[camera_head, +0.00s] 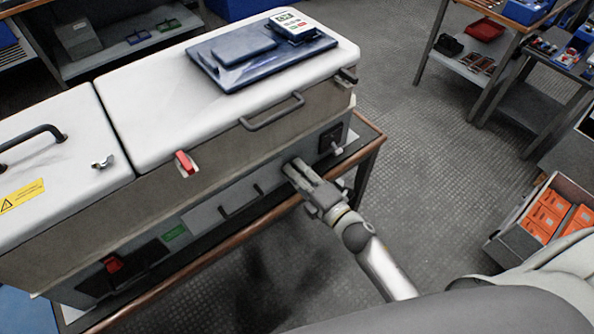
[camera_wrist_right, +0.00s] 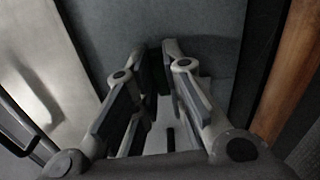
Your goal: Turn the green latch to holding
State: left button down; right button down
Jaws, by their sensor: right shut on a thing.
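My right gripper (camera_head: 292,170) is at the lower front of the white and grey cabinet (camera_head: 72,112), right of a small front handle. In the right wrist view my right gripper (camera_wrist_right: 157,58) has its fingers close together against a dark grey panel (camera_wrist_right: 205,22). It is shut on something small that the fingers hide. I cannot make out a green latch in either view. A small green plate (camera_head: 175,233) shows on the lower front, left of the gripper; I cannot tell whether it is a label or a latch. My left gripper is not in view.
A red latch (camera_head: 185,163) and a bar handle (camera_head: 272,112) are on the cabinet front. A blue tray (camera_head: 228,68) with a meter (camera_head: 295,24) lies on the lid. A wooden bench edge (camera_head: 215,252) runs below. Open floor (camera_head: 440,165) lies to the right, before an orange-box crate (camera_head: 510,238).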

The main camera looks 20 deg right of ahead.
jog(key=c, duration=1.5)
grip_release()
jog(key=v, duration=1.2)
